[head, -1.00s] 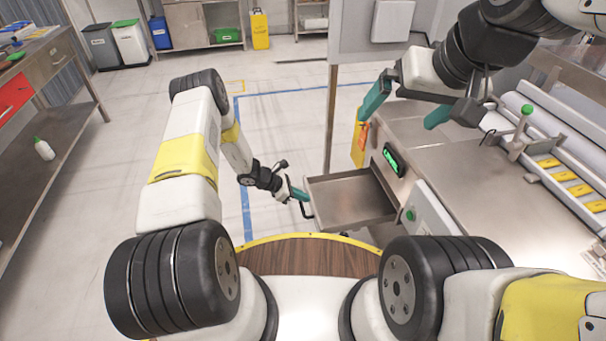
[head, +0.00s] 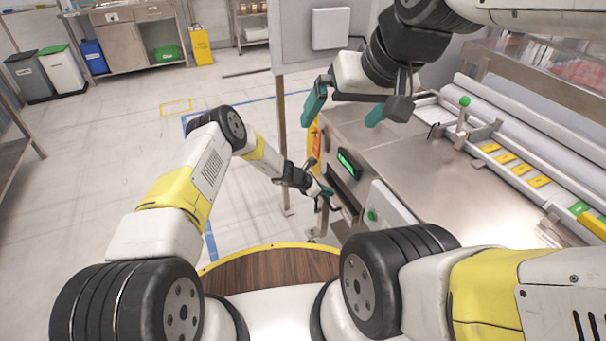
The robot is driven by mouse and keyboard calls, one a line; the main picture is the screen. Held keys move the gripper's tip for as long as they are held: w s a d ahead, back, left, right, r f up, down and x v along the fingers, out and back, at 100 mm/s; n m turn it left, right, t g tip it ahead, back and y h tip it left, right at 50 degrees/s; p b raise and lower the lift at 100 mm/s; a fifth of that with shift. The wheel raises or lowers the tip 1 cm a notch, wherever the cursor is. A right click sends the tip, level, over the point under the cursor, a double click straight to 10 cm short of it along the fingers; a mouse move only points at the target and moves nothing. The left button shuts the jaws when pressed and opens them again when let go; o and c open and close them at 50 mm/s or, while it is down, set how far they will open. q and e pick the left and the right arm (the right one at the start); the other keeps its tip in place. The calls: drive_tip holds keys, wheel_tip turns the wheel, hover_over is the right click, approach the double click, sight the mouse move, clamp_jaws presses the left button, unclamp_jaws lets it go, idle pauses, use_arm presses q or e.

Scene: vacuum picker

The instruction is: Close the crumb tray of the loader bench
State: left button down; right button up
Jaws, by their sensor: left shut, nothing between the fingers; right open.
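The loader bench (head: 415,150) stands at the right with a steel top. Its crumb tray (head: 347,207) is at the bench's left side, below the green-lit display (head: 347,163). Only a short part of the tray sticks out, and a dark opening shows above it. My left gripper (head: 326,192) is shut and empty at the tray's front end, by the handle. It hides part of that front, and I cannot tell whether it touches. My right gripper (head: 344,110) is open and empty above the bench's far left corner.
A row of yellow pieces (head: 515,168) lies along the rail at the bench's right. A green-knobbed lever (head: 464,101) stands near it. The floor left of the bench is clear.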

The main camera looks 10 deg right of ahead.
use_arm(q)
drive_tip(key=shift+w+d, duration=0.15)
drive_tip(key=shift+d, duration=0.45)
drive_tip(key=shift+w+d, duration=0.15)
drive_tip(key=shift+d, duration=0.45)
drive_tip(key=shift+r, duration=0.15)
